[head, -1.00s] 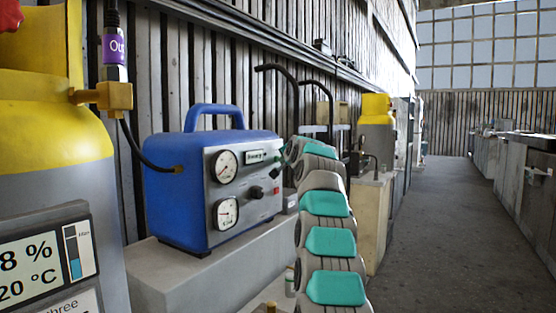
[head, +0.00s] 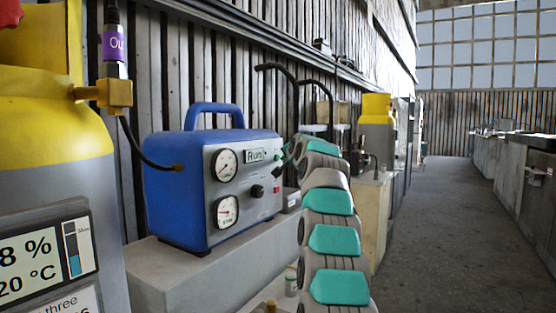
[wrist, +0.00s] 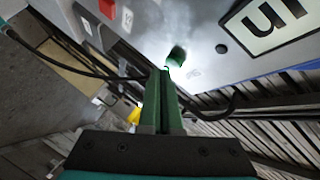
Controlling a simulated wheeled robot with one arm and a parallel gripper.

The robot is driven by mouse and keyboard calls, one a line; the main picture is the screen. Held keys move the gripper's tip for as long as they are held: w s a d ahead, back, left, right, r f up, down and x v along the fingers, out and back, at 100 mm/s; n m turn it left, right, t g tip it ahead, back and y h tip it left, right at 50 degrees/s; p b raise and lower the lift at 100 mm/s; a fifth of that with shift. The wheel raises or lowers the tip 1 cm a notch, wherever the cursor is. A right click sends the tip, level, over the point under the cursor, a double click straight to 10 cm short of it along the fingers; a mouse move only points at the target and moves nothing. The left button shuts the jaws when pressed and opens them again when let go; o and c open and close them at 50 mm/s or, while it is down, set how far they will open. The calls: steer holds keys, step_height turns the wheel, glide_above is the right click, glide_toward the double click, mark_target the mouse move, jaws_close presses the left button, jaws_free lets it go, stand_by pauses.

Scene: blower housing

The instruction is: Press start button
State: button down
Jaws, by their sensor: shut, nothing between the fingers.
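The blue blower housing (head: 175,205) has a grey front panel with gauges, a black knob and a small display (head: 255,156) that reads "Run". In the wrist view the display (wrist: 265,22) shows partly, turned on its side. The green start button (wrist: 176,56) stands out from the panel in the wrist view. My gripper (wrist: 165,72) is shut and empty, its green fingertips right beside the button. I cannot tell whether they touch it. In the head view my gripper (head: 286,153) is at the panel's upper right, small and partly hidden by my arm.
A red button (head: 277,190) sits lower on the panel; it also shows in the wrist view (wrist: 107,8). A yellow and grey cylinder (head: 50,150) with a hose stands at the left. The housing rests on a grey ledge (head: 190,275). The aisle (head: 435,230) at right is clear.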

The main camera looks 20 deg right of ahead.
steer(key=s+d+b, duration=0.1)
steer(key=s+d, duration=0.1)
steer(key=s+d+b, duration=0.1)
steer(key=s, duration=0.1)
steer(key=shift+s+d+b, duration=0.35)
steer(key=shift+b, duration=0.05)
stand_by(0.7)
